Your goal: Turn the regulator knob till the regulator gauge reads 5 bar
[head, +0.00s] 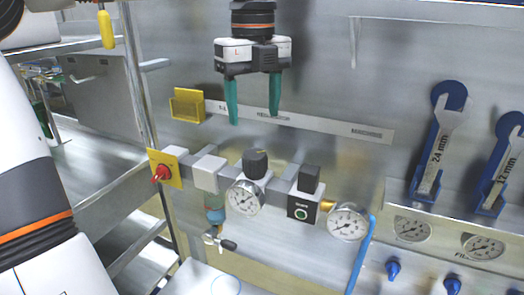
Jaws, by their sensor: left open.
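The regulator knob (255,162) is a black ribbed cap on top of a white block in the pipe assembly. The regulator gauge (245,197) is a round white dial just below it. Its needle is too small to read surely. My left gripper (254,119) points down with its two teal fingers apart and nothing between them. In the picture its fingertips are above the knob, with a gap between. My right gripper is not in view.
A black square-topped valve (308,180) and a second gauge (348,222) with a blue hose (361,258) sit to the right. A yellow plate with a red handle (160,173) is at the left. Wrenches in blue holders (438,140) hang at the right.

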